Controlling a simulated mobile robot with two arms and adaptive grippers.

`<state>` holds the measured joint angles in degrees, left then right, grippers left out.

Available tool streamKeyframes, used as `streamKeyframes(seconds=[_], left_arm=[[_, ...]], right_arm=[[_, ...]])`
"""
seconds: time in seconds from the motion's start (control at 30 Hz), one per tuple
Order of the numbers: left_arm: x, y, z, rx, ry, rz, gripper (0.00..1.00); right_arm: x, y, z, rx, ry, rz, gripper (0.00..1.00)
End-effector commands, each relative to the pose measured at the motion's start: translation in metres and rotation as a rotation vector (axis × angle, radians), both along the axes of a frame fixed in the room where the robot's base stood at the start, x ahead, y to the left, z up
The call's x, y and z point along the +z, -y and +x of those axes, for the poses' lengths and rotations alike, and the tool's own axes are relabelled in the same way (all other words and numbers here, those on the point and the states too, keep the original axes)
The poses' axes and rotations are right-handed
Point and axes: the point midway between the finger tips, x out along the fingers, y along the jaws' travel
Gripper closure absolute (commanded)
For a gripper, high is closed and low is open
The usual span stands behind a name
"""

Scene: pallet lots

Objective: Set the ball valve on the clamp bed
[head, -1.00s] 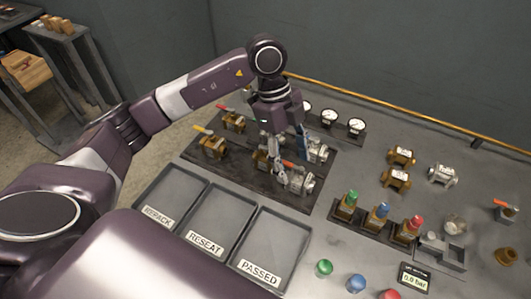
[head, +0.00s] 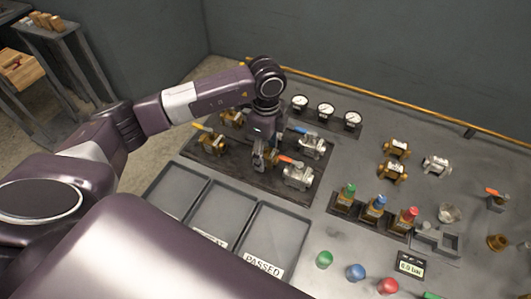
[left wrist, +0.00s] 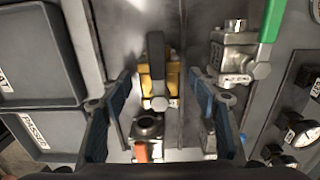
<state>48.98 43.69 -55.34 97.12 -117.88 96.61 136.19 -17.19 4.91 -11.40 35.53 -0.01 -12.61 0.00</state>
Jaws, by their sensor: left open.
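Several ball valves stand on a dark board. In the head view these are brass valves (head: 212,143) at left, a silver valve with a blue handle (head: 312,146) and a silver valve with an orange-red handle (head: 297,175). My left gripper (head: 263,158) is low over the board's middle, partly hiding a brass valve. In the left wrist view my left gripper (left wrist: 160,88) is open. A yellow-brass valve with a black handle (left wrist: 158,75) shows between its fingers; I cannot tell if they touch it. A grey block fixture (head: 437,243), probably the clamp bed, looks empty. My right gripper is not in view.
Trays, one marked PASSED (head: 265,264), lie in front of the board. Gauges (head: 326,110) stand behind it. Coloured-top posts (head: 375,208), loose fittings (head: 392,171), push buttons (head: 355,272) and a pressure display (head: 411,265) are at right. Bare bench lies between the board and loose fittings.

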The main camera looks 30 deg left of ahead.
Motion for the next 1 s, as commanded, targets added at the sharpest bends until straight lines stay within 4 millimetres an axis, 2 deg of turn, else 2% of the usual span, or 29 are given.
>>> streamKeyframes(seconds=[0.17, 0.63, 1.0], left_arm=[[0.0, 0.0, 0.0, 0.0, 0.0, 0.0, 0.47], [0.0, 0.0, 0.0, 0.0, 0.0, -0.001, 0.99], [0.003, 0.001, 0.001, 0.0, 0.003, -0.002, 1.0]], right_arm=[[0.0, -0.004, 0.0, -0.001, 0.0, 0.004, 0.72], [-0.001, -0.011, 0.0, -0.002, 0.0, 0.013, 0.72], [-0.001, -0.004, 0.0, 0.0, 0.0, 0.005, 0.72]])
